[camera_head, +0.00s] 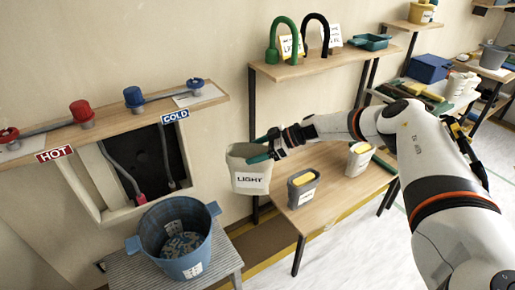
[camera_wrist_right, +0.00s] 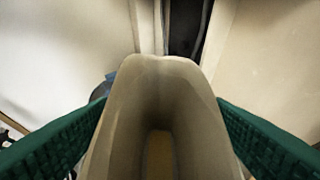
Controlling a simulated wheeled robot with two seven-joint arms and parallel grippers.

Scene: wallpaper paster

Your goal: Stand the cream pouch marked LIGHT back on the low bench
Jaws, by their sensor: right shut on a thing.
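The cream pouch marked LIGHT (camera_head: 250,180) is upright in the head view, its label facing out. My right gripper (camera_head: 262,152) is shut on it near its rim. The pouch is at the left end of the low wooden bench (camera_head: 335,170), apparently in the air beside it. In the right wrist view the open pouch (camera_wrist_right: 160,85) is between the green fingers (camera_wrist_right: 160,130), and something yellowish shows at its bottom. My left gripper is not in view.
On the bench stand a grey pouch (camera_head: 302,188) with yellow contents and a cream container (camera_head: 359,158). A blue bucket (camera_head: 178,238) stands on a slatted stool (camera_head: 222,262) at the lower left. A shelf (camera_head: 325,62) with green and black hooped items is above the bench.

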